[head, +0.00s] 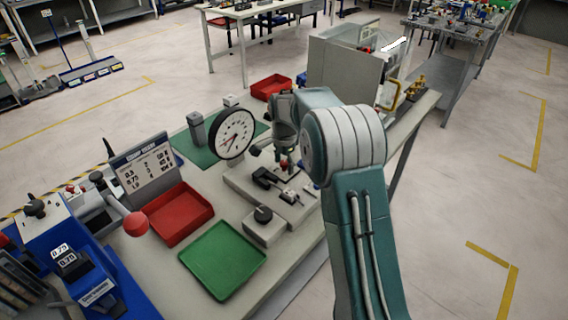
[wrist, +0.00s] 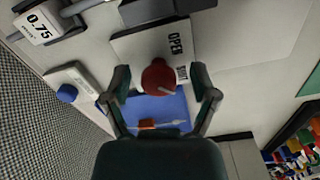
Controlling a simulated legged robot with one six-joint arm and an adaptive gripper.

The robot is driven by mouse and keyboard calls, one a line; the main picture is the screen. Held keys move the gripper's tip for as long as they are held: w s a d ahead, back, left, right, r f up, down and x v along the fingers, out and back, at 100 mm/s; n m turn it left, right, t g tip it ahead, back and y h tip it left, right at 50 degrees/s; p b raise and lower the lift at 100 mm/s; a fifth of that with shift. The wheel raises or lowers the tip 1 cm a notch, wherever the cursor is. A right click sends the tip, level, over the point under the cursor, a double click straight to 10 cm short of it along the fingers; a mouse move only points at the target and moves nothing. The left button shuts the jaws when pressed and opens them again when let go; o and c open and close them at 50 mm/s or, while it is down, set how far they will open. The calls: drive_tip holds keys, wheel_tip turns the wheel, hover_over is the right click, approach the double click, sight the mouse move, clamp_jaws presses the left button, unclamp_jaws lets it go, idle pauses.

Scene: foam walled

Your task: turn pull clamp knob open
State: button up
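The red clamp knob (wrist: 158,78) shows from above in the wrist view, with a pale pointer line on it. It sits on a grey plate that carries a label reading OPEN (wrist: 174,44); a second label beside it is partly hidden. My gripper (wrist: 163,82) is open, one finger on each side of the knob, with a visible gap to both. In the head view my gripper (head: 286,160) points down over the grey fixture on the bench, and a small bit of red shows beneath it. My wrist hides part of the fixture there.
A round dial gauge (head: 235,134) stands close left of my gripper. A black knob on a grey box (head: 264,228), a green tray (head: 223,260) and a red tray (head: 178,213) lie nearer. A grey cabinet (head: 345,75) stands behind. A blue button (wrist: 67,93) is left in the wrist view.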

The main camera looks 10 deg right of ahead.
clamp_jaws()
drive_tip(key=shift+n, duration=0.4)
drive_tip(key=n, duration=0.3)
drive_tip(key=shift+n, duration=0.3)
drive_tip(key=n, duration=0.4)
drive_tip(key=shift+n, duration=0.3)
drive_tip(key=n, duration=0.8)
drive_tip(key=shift+n, duration=0.4)
